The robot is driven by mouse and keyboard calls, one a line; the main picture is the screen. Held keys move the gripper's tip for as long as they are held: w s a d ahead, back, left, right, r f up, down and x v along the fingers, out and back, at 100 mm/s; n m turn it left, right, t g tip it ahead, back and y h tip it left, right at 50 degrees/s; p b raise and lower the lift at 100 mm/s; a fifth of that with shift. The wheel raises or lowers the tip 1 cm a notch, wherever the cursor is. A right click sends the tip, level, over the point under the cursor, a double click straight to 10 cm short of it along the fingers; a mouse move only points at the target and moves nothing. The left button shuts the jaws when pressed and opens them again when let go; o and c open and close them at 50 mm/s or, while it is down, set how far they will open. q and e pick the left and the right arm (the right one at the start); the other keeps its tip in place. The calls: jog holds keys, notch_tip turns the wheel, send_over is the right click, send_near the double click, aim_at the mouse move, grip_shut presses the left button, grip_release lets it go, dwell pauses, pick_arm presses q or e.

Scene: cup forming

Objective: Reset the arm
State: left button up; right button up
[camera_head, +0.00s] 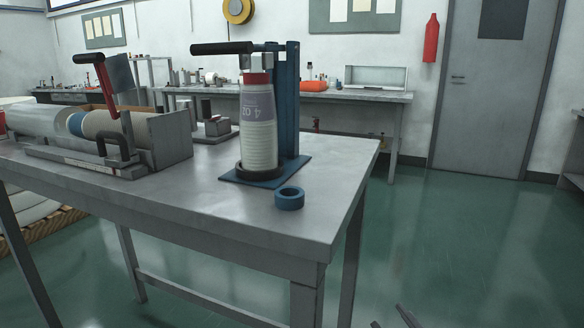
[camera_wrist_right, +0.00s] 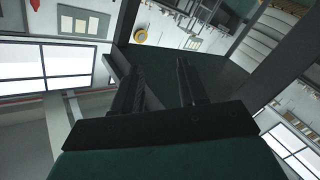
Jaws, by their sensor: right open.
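My right gripper (camera_head: 391,317) shows only as dark fingertips at the bottom edge of the head view, low and to the right of the table. In the right wrist view its two dark fingers (camera_wrist_right: 160,68) stand apart with nothing between them. My left gripper is not in the head view. The metal table (camera_head: 215,207) fills the left and middle. On it a blue press stand (camera_head: 292,100) with a black lever holds a stack of white cups (camera_head: 258,145) with a red top, upright. My right gripper is clear of these things.
A blue ring (camera_head: 289,198) lies near the table's front right corner. A metal fixture (camera_head: 172,139) with a red lever stands at the left. A back bench (camera_head: 370,96) runs along the wall. Green floor (camera_head: 450,230) is open at the right, before a grey door (camera_head: 490,100).

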jog(key=s+a+f+m+g+h, duration=0.1)
jog(key=s+a+f+m+g, duration=0.2)
jog(key=s+f+m+g, duration=0.75)
pick_arm(q)
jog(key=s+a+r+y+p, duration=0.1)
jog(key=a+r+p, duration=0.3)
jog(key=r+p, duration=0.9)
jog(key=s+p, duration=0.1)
jog(key=p, duration=0.6)
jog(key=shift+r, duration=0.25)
pick_arm(e)
jog(key=s+d+r+n+t+h, duration=0.1)
jog(key=s+d+r+n+t, duration=0.2)
jog(key=r, duration=0.6)
jog(key=shift+s+d+r+t+h, duration=0.2)
jog(key=shift+d+r+t+h, duration=0.1)
jog(key=shift+d+t, duration=0.3)
